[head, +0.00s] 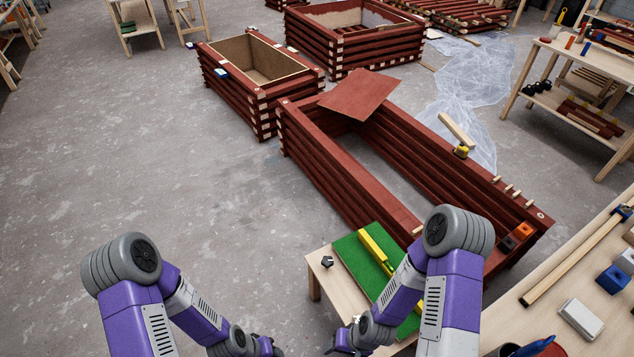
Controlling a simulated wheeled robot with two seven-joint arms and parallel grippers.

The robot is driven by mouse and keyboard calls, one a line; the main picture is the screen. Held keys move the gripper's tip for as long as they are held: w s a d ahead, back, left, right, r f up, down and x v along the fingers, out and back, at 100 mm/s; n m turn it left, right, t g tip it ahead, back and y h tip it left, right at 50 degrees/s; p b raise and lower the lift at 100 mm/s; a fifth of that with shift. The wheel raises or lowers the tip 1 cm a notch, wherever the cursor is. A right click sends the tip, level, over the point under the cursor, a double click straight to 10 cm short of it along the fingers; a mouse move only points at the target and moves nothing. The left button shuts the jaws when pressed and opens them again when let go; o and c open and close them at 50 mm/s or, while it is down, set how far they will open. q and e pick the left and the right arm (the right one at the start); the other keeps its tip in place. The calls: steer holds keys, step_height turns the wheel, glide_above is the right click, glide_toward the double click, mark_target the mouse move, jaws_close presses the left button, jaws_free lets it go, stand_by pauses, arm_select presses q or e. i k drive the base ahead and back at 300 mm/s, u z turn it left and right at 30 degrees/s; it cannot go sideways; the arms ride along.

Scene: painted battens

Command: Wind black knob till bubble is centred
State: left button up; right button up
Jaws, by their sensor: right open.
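A small black knob (327,261) sits on the pale wooden bench at lower centre, left of the green mat. A long yellow bar (372,247), perhaps the level, lies on the green mat (349,255); my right arm hides part of it. I cannot make out a bubble. My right gripper (336,346) is open, low at the bottom edge, by the bench's near end and apart from the black knob. My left gripper (272,347) is only partly seen at the bottom edge, left of the bench; its fingers are not clear.
A long red batten box (330,170) stands just behind the bench, with a loose red panel (360,94) on it. A workbench (545,318) with tools and blocks is at right. The floor (150,170) at left is clear.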

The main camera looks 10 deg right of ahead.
mark_target(327, 262)
steer(key=k, duration=1.35)
steer(key=u, duration=0.9)
steer(key=i, duration=1.2)
steer(key=z, duration=0.8)
steer(key=i, duration=0.8)
steer(key=z, duration=0.1)
